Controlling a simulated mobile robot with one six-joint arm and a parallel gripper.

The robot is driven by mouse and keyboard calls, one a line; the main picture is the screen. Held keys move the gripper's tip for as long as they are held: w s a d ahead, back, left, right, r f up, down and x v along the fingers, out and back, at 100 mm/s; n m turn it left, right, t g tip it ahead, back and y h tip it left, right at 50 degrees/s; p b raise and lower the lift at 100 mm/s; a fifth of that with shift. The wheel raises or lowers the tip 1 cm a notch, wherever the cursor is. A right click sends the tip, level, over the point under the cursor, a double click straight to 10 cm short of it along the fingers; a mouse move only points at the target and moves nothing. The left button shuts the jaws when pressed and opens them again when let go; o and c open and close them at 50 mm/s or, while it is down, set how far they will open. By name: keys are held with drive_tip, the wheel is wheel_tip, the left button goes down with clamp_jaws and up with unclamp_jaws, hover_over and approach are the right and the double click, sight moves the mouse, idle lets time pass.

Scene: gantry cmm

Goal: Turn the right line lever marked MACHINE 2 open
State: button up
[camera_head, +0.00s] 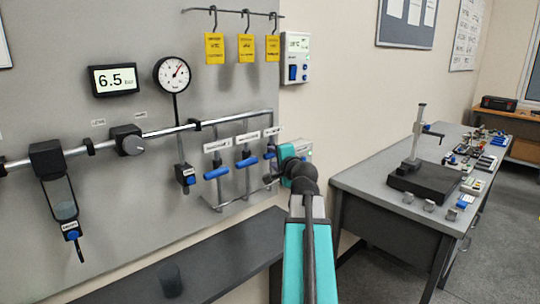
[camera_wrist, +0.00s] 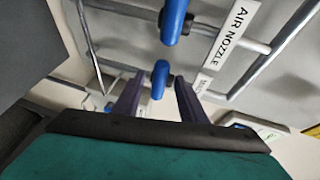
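Three blue line levers sit on the pipe branches of the wall panel. The right lever (camera_head: 269,155) is partly hidden behind my wrist in the head view. In the wrist view a blue lever (camera_wrist: 160,78) shows between the fingertips of my gripper (camera_wrist: 157,86), with a partly hidden label (camera_wrist: 203,83) beside it, too small to read. The fingers are spread apart; I cannot tell whether they touch the lever. The nearer blue lever (camera_wrist: 174,18) has the label AIR NOZZLE (camera_wrist: 231,36). In the head view my gripper (camera_head: 272,170) is mostly hidden by the wrist.
The middle lever (camera_head: 246,162) and left lever (camera_head: 215,173) are close beside, with pipes around them. A dark shelf (camera_head: 225,262) runs below the panel. A bench (camera_head: 360,185) with a stand and small parts is at right. Yellow tags (camera_head: 246,47) hang above.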

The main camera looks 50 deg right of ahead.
sight(272, 156)
drive_tip(key=shift+x, duration=1.95)
clamp_jaws()
